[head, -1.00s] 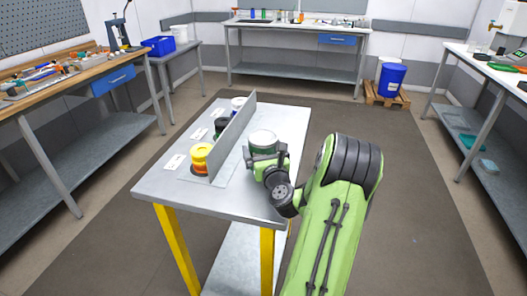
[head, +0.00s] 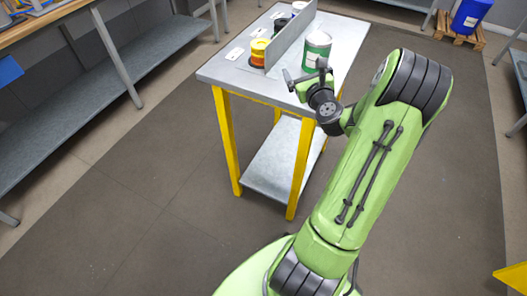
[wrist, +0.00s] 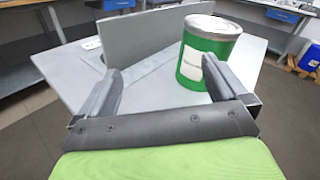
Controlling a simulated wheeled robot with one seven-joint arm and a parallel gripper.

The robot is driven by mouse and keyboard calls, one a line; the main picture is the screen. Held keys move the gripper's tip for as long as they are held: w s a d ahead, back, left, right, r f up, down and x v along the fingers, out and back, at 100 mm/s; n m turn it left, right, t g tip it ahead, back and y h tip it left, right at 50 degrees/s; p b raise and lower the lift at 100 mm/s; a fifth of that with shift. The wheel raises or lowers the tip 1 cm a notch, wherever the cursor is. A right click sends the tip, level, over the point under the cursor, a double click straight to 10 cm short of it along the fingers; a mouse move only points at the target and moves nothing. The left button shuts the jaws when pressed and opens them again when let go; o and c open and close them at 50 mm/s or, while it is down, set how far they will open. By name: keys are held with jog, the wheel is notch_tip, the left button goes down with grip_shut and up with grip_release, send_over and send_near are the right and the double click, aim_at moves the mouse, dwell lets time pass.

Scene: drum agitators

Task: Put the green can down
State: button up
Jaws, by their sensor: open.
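The green can (head: 316,50) stands upright on the small grey-topped table (head: 238,72), on the right side of the upright grey divider. It has a silver lid and a white label, and the green can also shows in the wrist view (wrist: 207,55). My gripper (head: 305,74) is open and empty at the table's near right edge, in front of the can and apart from it. In the wrist view the can is beyond the fingers, toward the right finger, which overlaps its lower part.
The grey divider (head: 290,38) splits the tabletop. Yellow (head: 259,47), black (head: 280,24) and white (head: 299,7) items stand left of it, with white cards beside them. A workbench (head: 150,50) is at left. A blue drum (head: 470,16) stands on a pallet at back right.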

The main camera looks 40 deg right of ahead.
jog(key=w+a+r+n+g+y, duration=0.15)
jog(key=a+n+y, duration=0.25)
jog(key=a+n, duration=0.75)
jog(key=w+a+r+n+g+y, duration=0.15)
jog(key=a+n+y, duration=0.35)
jog(key=a+n, duration=0.65)
jog(key=s+a+n+g, duration=0.2)
jog(key=s+a+n, duration=0.2)
jog(key=s, duration=0.4)
jog(key=s+a+n+g+h, duration=0.1)
jog(key=s+a+n, duration=0.3)
jog(key=s, duration=0.5)
jog(key=s+a+n+g, duration=0.3)
jog(key=s+a+n, duration=0.1)
jog(key=s+n, duration=0.3)
jog(key=shift+s+r+g, duration=0.25)
jog(key=shift+s+g, duration=0.15)
jog(key=shift+s, duration=0.25)
